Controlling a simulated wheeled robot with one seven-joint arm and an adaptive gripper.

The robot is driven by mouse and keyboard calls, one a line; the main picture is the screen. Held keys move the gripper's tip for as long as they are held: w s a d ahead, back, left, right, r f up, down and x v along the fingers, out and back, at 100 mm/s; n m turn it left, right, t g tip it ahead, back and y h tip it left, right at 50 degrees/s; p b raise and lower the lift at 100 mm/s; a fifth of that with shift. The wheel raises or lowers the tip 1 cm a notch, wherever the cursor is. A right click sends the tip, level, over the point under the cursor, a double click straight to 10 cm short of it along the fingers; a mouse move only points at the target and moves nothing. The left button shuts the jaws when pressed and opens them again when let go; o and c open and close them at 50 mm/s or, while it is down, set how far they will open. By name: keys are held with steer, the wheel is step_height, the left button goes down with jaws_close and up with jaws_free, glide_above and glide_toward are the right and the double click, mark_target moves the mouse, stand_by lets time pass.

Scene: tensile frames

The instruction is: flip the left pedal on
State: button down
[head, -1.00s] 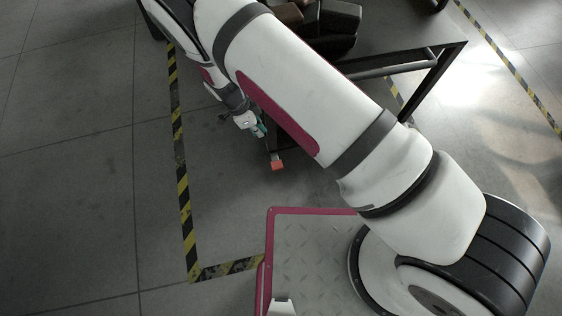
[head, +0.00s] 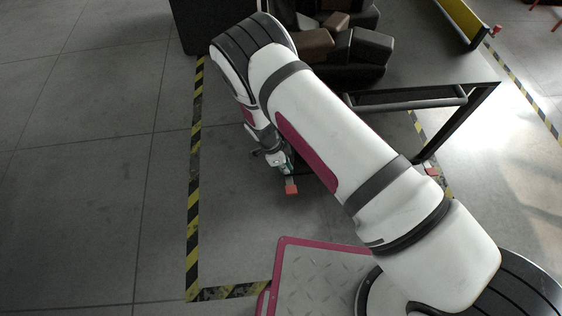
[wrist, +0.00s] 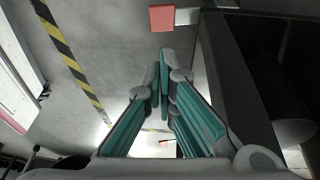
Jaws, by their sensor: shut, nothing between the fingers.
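The left pedal is a small red-orange pad (head: 291,189) on a short pale lever, low beside the bench and left of it in the head view. The pad also shows at the top of the wrist view (wrist: 162,18), with its lever running right to a dark upright panel. My gripper (head: 286,170) is just above the pad in the head picture. Its teal fingers (wrist: 161,72) are closed together and empty, with a visible gap to the pad in the wrist view. A second red pad (head: 432,170), the right pedal, is by the bench's right leg.
The dark bench (head: 440,75) carries several brown and black blocks (head: 350,45). A yellow-and-black floor stripe (head: 193,205) runs left of the arm. The floor left of it is clear. A dark box (head: 213,22) stands at the top.

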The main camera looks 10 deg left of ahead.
steer(key=b, duration=0.4)
glide_toward(295, 191)
steer(key=x, duration=0.5)
steer(key=shift+w+d, duration=0.15)
steer(key=shift+s+d+f+b, duration=0.1)
steer(key=shift+f+b, duration=0.1)
steer(key=shift+f, duration=0.15)
steer(key=shift+s+f+b, duration=0.1)
steer(key=shift+f+b, duration=0.05)
steer(key=shift+f, duration=0.25)
